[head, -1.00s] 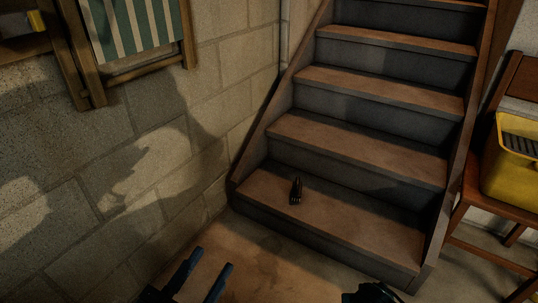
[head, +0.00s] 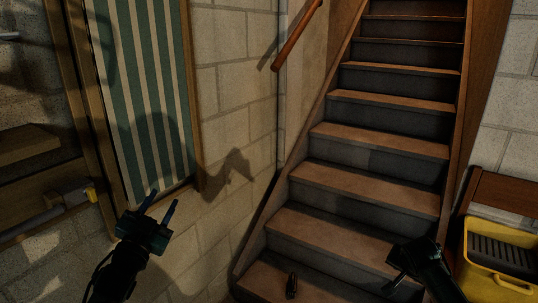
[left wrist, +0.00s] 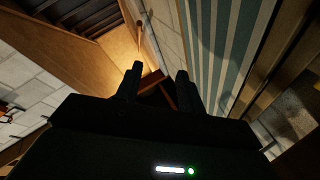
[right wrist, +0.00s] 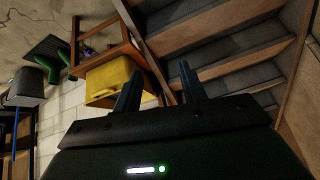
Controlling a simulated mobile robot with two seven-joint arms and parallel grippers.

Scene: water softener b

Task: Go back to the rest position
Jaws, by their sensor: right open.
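My left gripper (head: 160,209) is raised at the lower left of the head view, in front of the wall and the striped cloth. Its two fingers stand apart with nothing between them; they also show apart in the left wrist view (left wrist: 158,82). My right gripper (head: 392,272) is at the lower right of the head view, in front of the lower stairs. In the right wrist view its fingers (right wrist: 160,85) are apart and empty.
Wooden stairs (head: 375,178) rise in the middle, with a handrail (head: 298,35) on the wall. A green-striped cloth (head: 150,90) in a wooden frame hangs at left. A yellow bucket (head: 487,278) stands on a wooden chair (head: 505,192) at right. A shelf (head: 30,145) is at far left.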

